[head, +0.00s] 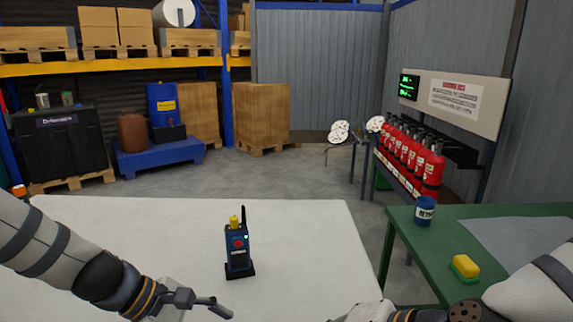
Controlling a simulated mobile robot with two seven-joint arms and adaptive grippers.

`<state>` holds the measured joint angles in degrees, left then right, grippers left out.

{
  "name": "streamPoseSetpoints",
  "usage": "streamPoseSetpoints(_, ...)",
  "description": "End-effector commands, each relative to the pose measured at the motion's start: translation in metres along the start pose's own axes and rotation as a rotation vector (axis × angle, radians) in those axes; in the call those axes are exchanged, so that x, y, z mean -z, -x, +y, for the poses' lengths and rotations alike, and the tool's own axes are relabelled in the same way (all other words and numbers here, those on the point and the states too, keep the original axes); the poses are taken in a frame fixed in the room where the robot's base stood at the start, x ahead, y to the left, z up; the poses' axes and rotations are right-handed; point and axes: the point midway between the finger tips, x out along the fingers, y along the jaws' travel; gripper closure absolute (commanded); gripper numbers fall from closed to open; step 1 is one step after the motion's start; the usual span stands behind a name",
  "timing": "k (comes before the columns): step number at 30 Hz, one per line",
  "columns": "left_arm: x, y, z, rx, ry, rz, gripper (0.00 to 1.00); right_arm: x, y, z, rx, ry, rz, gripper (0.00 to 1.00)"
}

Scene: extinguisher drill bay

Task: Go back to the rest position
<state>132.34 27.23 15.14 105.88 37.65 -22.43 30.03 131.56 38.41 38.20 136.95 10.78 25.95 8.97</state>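My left arm comes in from the left, and my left gripper (208,304) is low in the head view above the front of the white table (310,250). One dark finger shows clearly; the rest is cut off by the bottom edge. My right arm comes in from the right, and my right gripper (368,312) is at the bottom edge by the table's front right corner, mostly out of frame. A dark blue radio-like device (238,252) with an antenna, a red button and a yellow top stands upright on the white table, apart from both grippers.
A green table (420,248) at right holds a blue tin (425,211), a yellow-and-green sponge (465,267) and a grey sheet (520,242). Several red extinguishers (433,172) line the right wall. Shelving (120,67) stands at the back left. Open floor (285,175) lies behind the white table.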

Motion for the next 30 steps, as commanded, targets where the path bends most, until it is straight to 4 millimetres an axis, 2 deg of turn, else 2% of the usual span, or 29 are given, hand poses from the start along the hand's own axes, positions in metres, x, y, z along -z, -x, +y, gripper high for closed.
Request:
streamPoseSetpoints(1,0.022,-0.023,-0.042,0.093,-0.051,0.069,0.36,-0.012,-0.013,0.043,-0.095,0.011,-0.029,1.0)
streamPoseSetpoints(2,0.036,-0.033,-0.067,0.146,-0.095,0.116,0.36,-0.019,-0.019,0.068,-0.151,0.023,-0.043,1.0)
streamPoseSetpoints(3,0.053,-0.044,-0.102,0.22,-0.162,0.172,0.36,-0.029,-0.023,0.102,-0.226,0.043,-0.065,1.0)
streamPoseSetpoints(5,0.078,-0.055,-0.156,0.339,-0.284,0.244,0.36,-0.046,-0.025,0.157,-0.346,0.081,-0.106,1.0)
streamPoseSetpoints(6,0.093,-0.058,-0.193,0.422,-0.379,0.281,0.36,-0.059,-0.021,0.194,-0.428,0.113,-0.139,1.0)
streamPoseSetpoints(9,0.117,-0.054,-0.279,0.616,-0.647,0.313,0.36,-0.088,0.001,0.282,-0.625,0.212,-0.234,1.0)
streamPoseSetpoints(12,0.122,-0.042,-0.341,0.749,-0.905,0.274,0.36,-0.11,0.035,0.348,-0.779,0.321,-0.333,1.0)
streamPoseSetpoints(13,0.121,-0.038,-0.355,0.774,-0.97,0.254,0.36,-0.114,0.045,0.362,-0.814,0.352,-0.36,1.0)
streamPoseSetpoints(15,0.117,-0.031,-0.378,0.812,-1.094,0.208,0.36,-0.121,0.064,0.387,-0.875,0.413,-0.41,1.0)
streamPoseSetpoints(18,0.112,-0.026,-0.394,0.829,-1.189,0.169,0.36,-0.124,0.08,0.403,-0.918,0.464,-0.449,1.0)
streamPoseSetpoints(30,0.111,-0.025,-0.396,0.83,-1.207,0.162,0.36,-0.124,0.082,0.406,-0.924,0.473,-0.454,1.0)
